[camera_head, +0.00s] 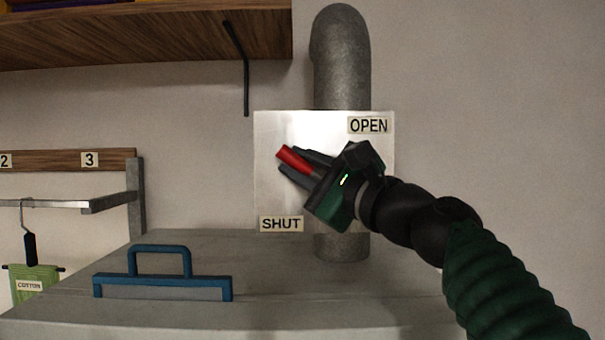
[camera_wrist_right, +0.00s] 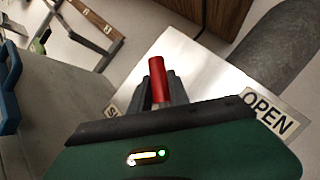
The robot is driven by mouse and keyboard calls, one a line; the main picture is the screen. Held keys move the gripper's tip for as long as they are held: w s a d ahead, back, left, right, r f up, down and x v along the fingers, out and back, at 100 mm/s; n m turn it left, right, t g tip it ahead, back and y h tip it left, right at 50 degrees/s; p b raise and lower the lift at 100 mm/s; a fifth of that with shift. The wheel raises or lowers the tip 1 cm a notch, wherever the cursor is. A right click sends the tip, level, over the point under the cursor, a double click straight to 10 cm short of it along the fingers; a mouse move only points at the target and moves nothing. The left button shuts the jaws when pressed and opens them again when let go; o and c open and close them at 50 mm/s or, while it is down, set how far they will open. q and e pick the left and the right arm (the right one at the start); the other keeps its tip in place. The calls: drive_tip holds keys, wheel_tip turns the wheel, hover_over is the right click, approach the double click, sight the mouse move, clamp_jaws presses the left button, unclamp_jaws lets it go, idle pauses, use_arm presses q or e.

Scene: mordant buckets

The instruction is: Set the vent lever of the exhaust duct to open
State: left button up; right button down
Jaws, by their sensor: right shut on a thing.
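The exhaust duct (camera_head: 342,75) is a grey pipe rising up the wall behind a pale metal plate (camera_head: 270,135). The plate has an OPEN label (camera_head: 368,125) at its upper right and a SHUT label (camera_head: 281,224) at its lower left. The vent lever's red handle (camera_head: 291,157) points up and left, between the two labels. My right gripper (camera_head: 300,163) is shut on the lever, with the red end sticking out past the fingers. In the right wrist view the red handle (camera_wrist_right: 158,80) stands between the dark fingers. The lever's pivot is hidden behind my gripper. My left gripper is not in view.
A grey box-like surface (camera_head: 300,285) lies below the plate, with a blue-handled piece (camera_head: 162,285) at its left. A wooden shelf (camera_head: 150,35) with a dark bracket (camera_head: 240,70) hangs upper left. A numbered rail (camera_head: 60,160) and a green COTTON item (camera_head: 35,275) are at far left.

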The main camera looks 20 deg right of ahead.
drive_tip(key=shift+s+d+r+m+t+b, duration=0.25)
drive_tip(key=shift+r+m+t+b, duration=0.2)
drive_tip(key=shift+b, duration=0.3)
drive_tip(key=m+t+b, duration=0.1)
drive_tip(key=d+r+m+h+b, duration=0.1)
drive_tip(key=m, duration=0.1)
drive_tip(key=d+r+m+t+h+b, duration=0.1)
drive_tip(key=shift+s+d+m+t, duration=0.15)
drive_tip(key=shift+s+m+t, duration=0.1)
drive_tip(key=shift+s+t, duration=0.1)
drive_tip(key=d+m+h+b, duration=0.1)
drive_tip(key=r+m+t+h+b, duration=0.1)
drive_tip(key=m, duration=0.1)
drive_tip(key=shift+s+d, duration=0.15)
drive_tip(key=shift+d, duration=0.2)
drive_tip(key=shift+s+d+r+m+t+h+b, duration=0.2)
drive_tip(key=shift+d+m+t+h+b, duration=0.25)
drive_tip(key=shift+m+h, duration=0.5)
drive_tip(key=shift+s+d+r+m+t+h+b, duration=0.1)
drive_tip(key=shift+d+r+m+t+h+b, duration=0.25)
drive_tip(key=shift+m+h, duration=0.6)
drive_tip(key=shift+d+m, duration=0.1)
drive_tip(key=shift+m, duration=0.2)
drive_tip(key=c, duration=1.3)
unclamp_jaws()
drive_tip(key=shift+w+f, duration=0.1)
drive_tip(key=shift+w, duration=0.05)
drive_tip(key=shift+o, duration=0.2)
drive_tip(key=shift+f, duration=0.1)
